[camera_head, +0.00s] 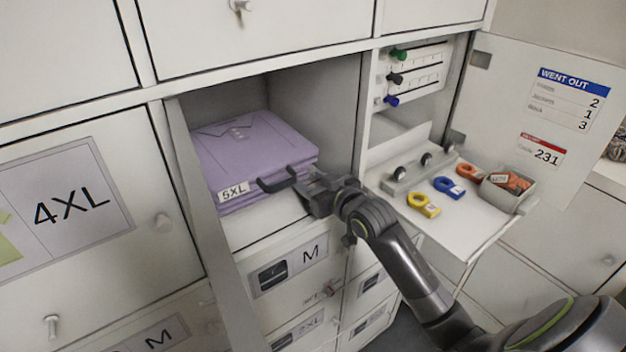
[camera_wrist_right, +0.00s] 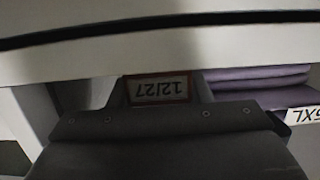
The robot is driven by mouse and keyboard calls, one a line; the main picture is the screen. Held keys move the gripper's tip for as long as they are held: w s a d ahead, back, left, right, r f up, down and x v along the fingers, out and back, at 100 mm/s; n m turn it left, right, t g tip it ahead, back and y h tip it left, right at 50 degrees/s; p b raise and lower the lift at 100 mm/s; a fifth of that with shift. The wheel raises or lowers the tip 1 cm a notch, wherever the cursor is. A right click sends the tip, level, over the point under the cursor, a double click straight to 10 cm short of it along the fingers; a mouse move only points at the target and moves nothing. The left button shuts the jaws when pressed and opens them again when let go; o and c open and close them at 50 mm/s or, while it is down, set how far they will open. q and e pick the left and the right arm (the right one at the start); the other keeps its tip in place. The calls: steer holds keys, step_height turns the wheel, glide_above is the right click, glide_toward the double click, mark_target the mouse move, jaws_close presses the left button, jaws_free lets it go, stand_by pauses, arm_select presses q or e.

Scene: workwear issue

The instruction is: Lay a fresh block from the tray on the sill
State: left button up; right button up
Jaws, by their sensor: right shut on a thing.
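My right gripper (camera_head: 277,181) reaches from the right into the open compartment, at the front corner of the purple folded stack labelled 5XL (camera_head: 252,145). In the right wrist view it is shut on a block (camera_wrist_right: 158,88) with a red-orange border and a label reading 12/27 upside down. The block cannot be made out in the head view. The pale sill (camera_head: 262,222) runs along the compartment's front, below the gripper; contact cannot be told. The grey tray (camera_head: 522,203) on the fold-down shelf at right holds orange blocks (camera_head: 515,182). My left gripper is out of view.
Yellow (camera_head: 423,205), blue (camera_head: 449,187) and orange (camera_head: 469,172) ring-shaped pieces lie on the fold-down shelf (camera_head: 445,235). The narrow open door (camera_head: 205,225) stands left of the compartment. A board at right reads WENT OUT (camera_head: 568,98). Closed lockers surround the opening.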

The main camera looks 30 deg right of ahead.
steer(key=shift+f, duration=0.15)
steer(key=shift+s, duration=0.2)
steer(key=shift+f, duration=0.15)
steer(key=o, duration=1)
steer(key=shift+c, duration=0.2)
